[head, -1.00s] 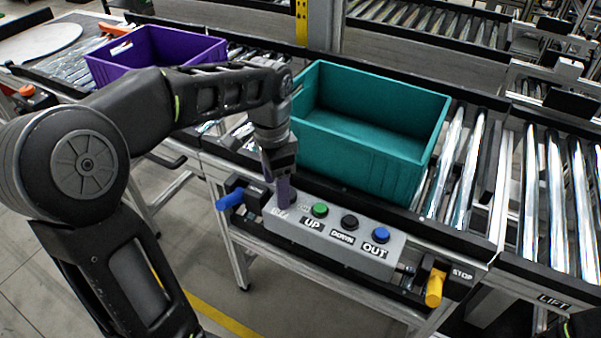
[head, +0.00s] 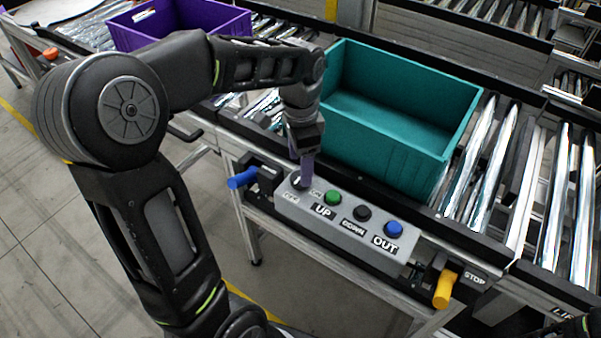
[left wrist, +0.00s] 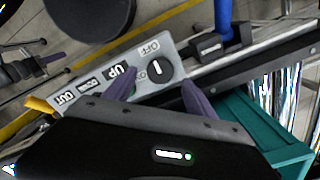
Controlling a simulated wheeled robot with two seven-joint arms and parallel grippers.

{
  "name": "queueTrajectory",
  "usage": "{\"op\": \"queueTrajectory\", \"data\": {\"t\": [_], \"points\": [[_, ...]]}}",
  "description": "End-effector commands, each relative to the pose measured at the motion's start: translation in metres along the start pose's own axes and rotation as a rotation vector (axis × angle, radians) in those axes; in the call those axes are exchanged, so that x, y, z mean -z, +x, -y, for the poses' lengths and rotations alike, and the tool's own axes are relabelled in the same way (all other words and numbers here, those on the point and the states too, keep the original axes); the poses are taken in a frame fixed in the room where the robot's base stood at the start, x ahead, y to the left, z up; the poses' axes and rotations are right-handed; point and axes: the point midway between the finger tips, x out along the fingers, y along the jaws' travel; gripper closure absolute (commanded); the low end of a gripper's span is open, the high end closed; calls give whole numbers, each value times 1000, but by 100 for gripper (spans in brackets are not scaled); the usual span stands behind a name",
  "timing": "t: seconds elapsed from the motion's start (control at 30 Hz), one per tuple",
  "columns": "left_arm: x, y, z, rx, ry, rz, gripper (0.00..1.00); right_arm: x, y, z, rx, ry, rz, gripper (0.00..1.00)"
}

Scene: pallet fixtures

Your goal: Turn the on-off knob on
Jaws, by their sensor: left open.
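The on-off knob (left wrist: 157,69) is a round black dial with a white line, beside OFF and ON labels on the grey control box (left wrist: 185,47). In the head view the knob (head: 300,183) sits at the left end of the box (head: 345,229), partly hidden by my left gripper (head: 306,180). In the left wrist view my left gripper (left wrist: 159,76) is open, its purple fingers on either side of the knob. Contact cannot be told. What looks like my right gripper (left wrist: 52,65) shows small at the left of that view; its jaws are unclear.
Green (head: 333,198), black (head: 363,213) and blue (head: 393,229) buttons line the box. A blue lever (head: 242,179) and a yellow one (head: 444,290) flank it. A teal crate (head: 440,165) stands behind on rollers; a purple crate (head: 180,35) is further left.

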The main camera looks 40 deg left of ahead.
Motion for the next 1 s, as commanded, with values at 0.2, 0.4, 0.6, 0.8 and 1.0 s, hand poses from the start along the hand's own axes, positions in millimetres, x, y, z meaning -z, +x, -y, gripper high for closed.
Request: {"op": "queueTrajectory", "data": {"t": [0.2,0.4,0.6,0.8,1.0], "points": [[-1,33,0,-1,0,3,36,0,-3,1,-1,1,1,100],[0,44,0,2,0,0,36,0,-4,1,-2,1,1,100],[0,45,0,2,0,0,36,0,-3,1,-2,1,1,100],[0,45,0,2,0,0,50,0,-3,1,-2,1,1,100],[0,44,0,2,0,0,67,0,-3,1,-1,1,1,100]]}}
